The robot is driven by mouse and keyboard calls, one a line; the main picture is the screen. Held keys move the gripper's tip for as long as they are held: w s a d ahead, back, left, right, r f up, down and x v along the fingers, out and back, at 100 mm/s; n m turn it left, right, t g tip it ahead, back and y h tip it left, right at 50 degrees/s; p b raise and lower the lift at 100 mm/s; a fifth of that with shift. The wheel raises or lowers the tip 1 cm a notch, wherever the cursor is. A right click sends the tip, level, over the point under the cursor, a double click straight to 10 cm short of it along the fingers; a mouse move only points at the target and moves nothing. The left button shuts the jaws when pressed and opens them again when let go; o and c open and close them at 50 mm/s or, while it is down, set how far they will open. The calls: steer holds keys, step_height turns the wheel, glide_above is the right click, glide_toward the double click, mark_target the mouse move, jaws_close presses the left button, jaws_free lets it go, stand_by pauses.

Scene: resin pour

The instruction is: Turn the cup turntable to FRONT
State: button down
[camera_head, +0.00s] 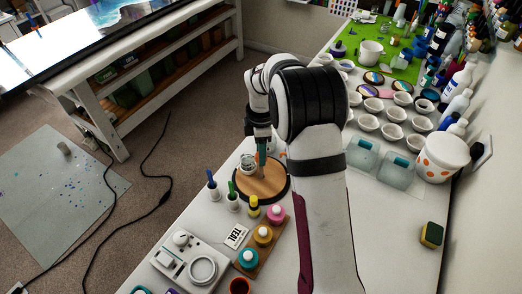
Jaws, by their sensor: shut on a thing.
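The cup turntable (276,188) is a round wooden disc with a dark rim, lying on the white table near the middle of the view. My gripper (262,143) points down over the back part of the disc. It is shut on a slim upright teal piece (262,157), whose lower end is at or just above the wood; I cannot tell whether it is fixed to the disc. No FRONT mark can be made out, and my arm covers the area right of the disc.
Small pots with a blue tool (212,181) and a green tool (232,196) stand close left of the disc. A yellow-capped bottle (253,207) and a wooden rack of coloured bottles (250,258) stand in front. A white device (190,262) is front left. White cups fill the back right.

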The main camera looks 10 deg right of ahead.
steer(key=shift+n, duration=0.6)
stand_by(0.3)
steer(key=shift+c, duration=2.2)
jaws_free()
step_height(320, 180, up, 16)
steer(key=shift+f, duration=0.1)
